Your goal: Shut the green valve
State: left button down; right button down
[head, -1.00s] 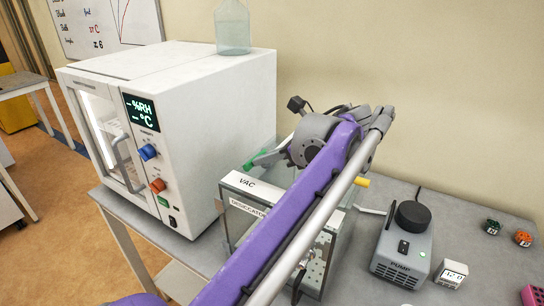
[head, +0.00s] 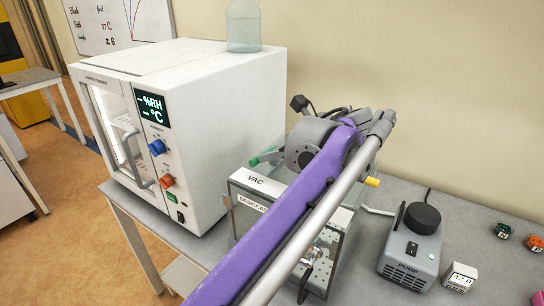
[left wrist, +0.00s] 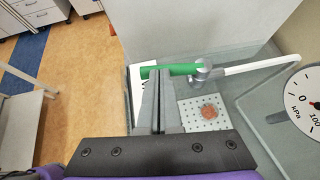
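The green valve handle (left wrist: 172,70) is a lever lying roughly level in the left wrist view, joined at its right end to a grey fitting (left wrist: 203,69) with a white tube. The handle also shows in the head view (head: 254,162), partly hidden by my gripper. My left gripper (left wrist: 159,72) has its two fingers close together, and their tips overlap the handle in the left wrist view. I see nothing held between them; whether they touch the handle I cannot tell. The valve sits above the clear desiccator box (head: 243,222) labelled VAC. My right gripper is not in view.
A white humidity chamber (head: 235,105) with a glass bottle (head: 243,28) on top stands left of the desiccator. A grey pump (head: 408,250) and a small display cube (head: 459,277) stand to the right. A dial gauge (left wrist: 304,105) is at the right in the wrist view.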

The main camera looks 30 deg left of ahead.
pick_arm(q)
jog(key=a+m+t, duration=0.1)
jog(key=m+t+h, duration=0.1)
jog(key=a+m+t, duration=0.1)
jog(key=m, duration=0.1)
jog(key=shift+s+a+t+h, duration=0.3)
jog(key=shift+a, duration=0.05)
jog(key=a+m+t+h, duration=0.2)
jog(key=m, duration=0.1)
jog(key=shift+w+m+t+b, duration=0.3)
jog(key=shift+b, duration=0.1)
jog(key=shift+w+a, duration=1.15)
jog(key=shift+a, duration=0.25)
jog(key=shift+w+a+p, duration=0.3)
jog(key=shift+w+p, duration=0.05)
jog(key=shift+w, duration=0.35)
jog(key=shift+d, duration=0.1)
jog(key=shift+w+d, duration=0.2)
jog(key=shift+d, duration=0.25)
